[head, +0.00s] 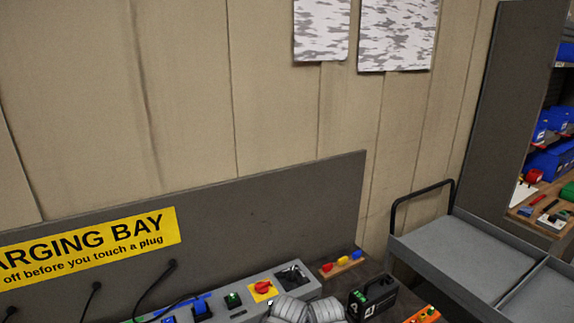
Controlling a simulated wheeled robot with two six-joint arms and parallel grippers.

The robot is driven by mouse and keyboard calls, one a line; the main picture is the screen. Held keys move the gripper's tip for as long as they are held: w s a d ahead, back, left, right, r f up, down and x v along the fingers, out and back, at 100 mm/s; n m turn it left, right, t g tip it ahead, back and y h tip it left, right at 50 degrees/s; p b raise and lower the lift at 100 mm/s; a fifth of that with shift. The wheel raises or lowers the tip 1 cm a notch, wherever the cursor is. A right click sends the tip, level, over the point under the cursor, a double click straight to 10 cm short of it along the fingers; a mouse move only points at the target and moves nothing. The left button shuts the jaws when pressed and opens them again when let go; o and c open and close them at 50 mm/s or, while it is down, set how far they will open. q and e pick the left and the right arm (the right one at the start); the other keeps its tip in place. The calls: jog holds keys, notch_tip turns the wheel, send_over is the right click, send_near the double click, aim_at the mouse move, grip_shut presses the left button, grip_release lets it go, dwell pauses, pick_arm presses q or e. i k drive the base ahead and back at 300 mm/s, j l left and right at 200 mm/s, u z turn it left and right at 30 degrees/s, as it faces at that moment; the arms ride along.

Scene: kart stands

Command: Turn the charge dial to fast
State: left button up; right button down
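A grey control panel (238,313) runs along the back of the bench, cut off by the bottom edge of the head view. On it are a red rotary knob on a yellow plate (262,287), a green control (233,300), a blue control (202,308) and a dark fitting (291,275) at the right end. I cannot tell which of these is the charge dial, and no "fast" mark is readable.
A yellow charging bay sign (90,248) is on the grey backboard (290,195). Grey rounded shapes (306,310) stand before the panel's right end. Right of them are a black box (373,297), a small coloured rack (342,264) and a grey cart (455,250).

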aim_at(292, 276)
jog(key=l+u, duration=0.1)
jog(key=u, duration=0.3)
jog(key=k+u, duration=0.1)
jog(key=u, duration=0.75)
jog(key=k+u, duration=0.15)
jog(key=u, duration=0.25)
jog(key=z, duration=1.4)
jog(key=i+l+z, duration=0.25)
jog(key=i, duration=0.15)
